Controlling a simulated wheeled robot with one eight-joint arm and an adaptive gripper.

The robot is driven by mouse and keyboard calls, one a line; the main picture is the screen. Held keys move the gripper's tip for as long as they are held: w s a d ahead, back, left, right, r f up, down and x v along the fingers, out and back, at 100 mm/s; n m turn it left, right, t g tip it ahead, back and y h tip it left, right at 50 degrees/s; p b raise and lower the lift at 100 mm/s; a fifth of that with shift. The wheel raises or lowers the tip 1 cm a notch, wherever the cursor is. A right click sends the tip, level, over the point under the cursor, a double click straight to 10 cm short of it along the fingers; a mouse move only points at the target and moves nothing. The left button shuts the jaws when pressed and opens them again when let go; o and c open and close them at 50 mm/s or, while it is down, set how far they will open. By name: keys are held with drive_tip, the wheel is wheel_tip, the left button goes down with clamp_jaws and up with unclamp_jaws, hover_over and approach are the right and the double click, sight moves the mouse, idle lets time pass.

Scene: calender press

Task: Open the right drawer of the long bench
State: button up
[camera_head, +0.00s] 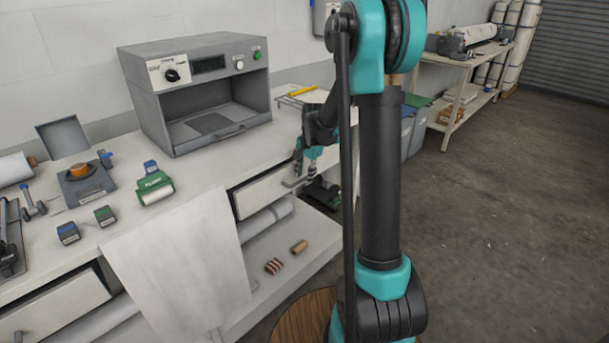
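The long bench (205,178) runs along the wall at the left and middle. Its right drawer (262,194) is a pale front under the bench top, to the right of a hanging white sheet. A small grey handle (294,183) shows near the right part of that front. The drawer looks shut or nearly so. My gripper (304,173) points down right at the handle, in front of the drawer. It is small in view, and I cannot tell whether the fingers touch the handle or are closed. My arm hides the bench's right end.
A grey box machine (200,85) stands on the bench top. The white sheet (180,265) hangs over the front edge. A lower shelf (285,240) holds rolls and small brown pieces. Blue-grey bins (412,135) stand beyond my arm. The floor (520,220) at right is clear.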

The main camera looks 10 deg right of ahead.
drive_tip(key=shift+c, duration=0.3)
clamp_jaws()
drive_tip(key=s+d, duration=0.8)
drive_tip(key=s, duration=0.3)
drive_tip(key=s+d, duration=0.9)
drive_tip(key=s, duration=0.3)
drive_tip(key=shift+s, duration=0.1)
drive_tip(key=shift+o, duration=0.3)
unclamp_jaws()
drive_tip(key=shift+r, duration=0.1)
wheel_tip(320, 180, up, 12)
drive_tip(key=s+d, duration=0.1)
drive_tip(key=shift+s, duration=0.4)
